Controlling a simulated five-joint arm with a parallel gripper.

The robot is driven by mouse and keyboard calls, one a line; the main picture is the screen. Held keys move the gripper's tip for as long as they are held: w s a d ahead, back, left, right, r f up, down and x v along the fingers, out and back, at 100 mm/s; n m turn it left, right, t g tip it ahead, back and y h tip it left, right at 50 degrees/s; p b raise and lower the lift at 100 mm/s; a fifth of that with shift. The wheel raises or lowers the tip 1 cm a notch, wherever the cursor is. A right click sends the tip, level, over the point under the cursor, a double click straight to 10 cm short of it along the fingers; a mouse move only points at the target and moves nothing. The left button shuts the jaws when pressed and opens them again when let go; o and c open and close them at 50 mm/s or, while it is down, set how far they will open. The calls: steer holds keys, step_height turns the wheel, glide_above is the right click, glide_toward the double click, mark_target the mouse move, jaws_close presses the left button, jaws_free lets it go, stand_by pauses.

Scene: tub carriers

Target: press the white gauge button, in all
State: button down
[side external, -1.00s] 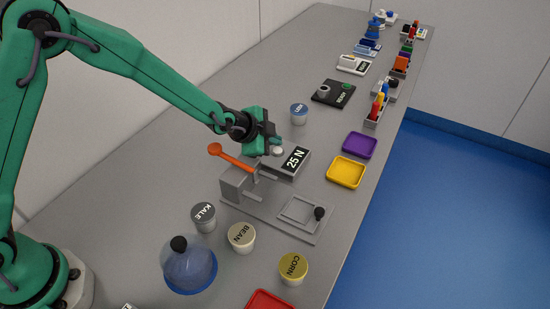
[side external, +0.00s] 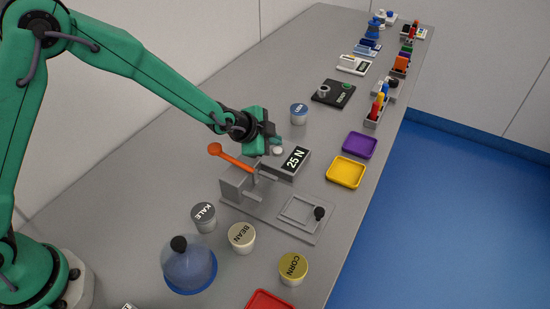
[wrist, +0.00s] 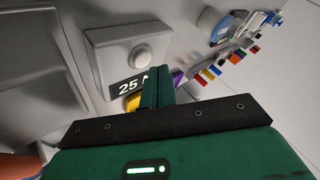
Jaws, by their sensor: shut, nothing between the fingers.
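The white gauge button (side external: 278,151) is a round cap on top of the grey gauge box (side external: 293,160), whose black display reads "25 N". In the wrist view the white button (wrist: 142,54) stands clear and uncovered, with the display partly hidden behind my fingers. My gripper (side external: 274,143) is shut and empty. Its fingertips are right beside the button in the side view, slightly above it. Whether they touch the box cannot be told. In the wrist view my gripper (wrist: 157,82) points at the box just below the button.
An orange lever (side external: 232,158) on a grey press fixture (side external: 240,185) stands close to my gripper. Labelled tubs, such as KALE (side external: 204,218), BEAN (side external: 241,238) and CORN (side external: 293,269), stand in front beside a blue domed cover (side external: 188,270). Yellow (side external: 346,173) and purple (side external: 360,146) trays lie right.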

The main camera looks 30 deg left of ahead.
steer(key=shift+s+d+f, duration=0.1)
steer(key=shift+s+f, duration=0.1)
steer(key=shift+f, duration=1.1)
stand_by(1.4)
steer(key=shift+s, duration=0.1)
stand_by(0.6)
steer(key=shift+s+a, duration=0.2)
steer(key=shift+s, duration=0.05)
stand_by(0.3)
steer(key=shift+w+r, duration=0.15)
steer(key=shift+r, duration=2.55)
steer(key=shift+r, duration=0.1)
